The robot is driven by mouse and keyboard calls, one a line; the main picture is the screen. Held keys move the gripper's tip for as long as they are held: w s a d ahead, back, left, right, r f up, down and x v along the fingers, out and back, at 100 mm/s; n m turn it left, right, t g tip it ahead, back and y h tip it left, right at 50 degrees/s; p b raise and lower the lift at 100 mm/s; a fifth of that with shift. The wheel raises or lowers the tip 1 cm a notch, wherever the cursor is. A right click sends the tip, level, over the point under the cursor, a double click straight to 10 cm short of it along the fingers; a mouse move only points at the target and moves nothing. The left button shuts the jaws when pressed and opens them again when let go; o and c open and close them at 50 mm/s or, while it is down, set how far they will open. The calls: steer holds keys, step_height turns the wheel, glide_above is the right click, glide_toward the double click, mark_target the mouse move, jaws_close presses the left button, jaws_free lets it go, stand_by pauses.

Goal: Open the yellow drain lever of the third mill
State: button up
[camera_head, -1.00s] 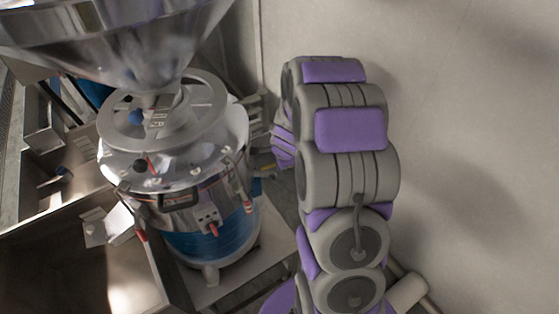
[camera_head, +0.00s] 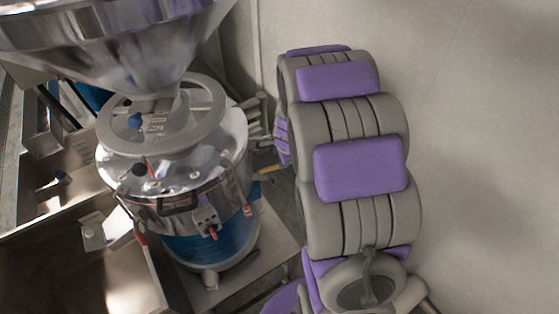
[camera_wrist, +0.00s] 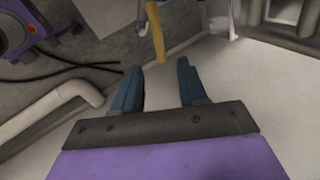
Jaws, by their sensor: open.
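The yellow lever (camera_wrist: 156,34) hangs at the top middle of the wrist view, as a thin bar with its lower end just beyond my fingertips. A yellow bit (camera_head: 268,169), likely the same lever, shows in the head view between the mill and my arm. My gripper (camera_wrist: 158,68) is open, with its two blue-grey fingers apart on either side below the lever's end. Nothing is between the fingers. The steel mill (camera_head: 180,185) with a blue lower band stands left of my arm. My arm hides the gripper in the head view.
A steel hopper (camera_head: 125,45) overhangs the mill. A pale wall (camera_head: 480,140) stands close on the right of my arm. A white pipe (camera_wrist: 52,108) and a black cable (camera_wrist: 60,72) lie left of my gripper. Steel bins (camera_head: 50,205) stand at left.

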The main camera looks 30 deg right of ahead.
steer(key=v, duration=0.9)
steer(key=shift+r, duration=0.25)
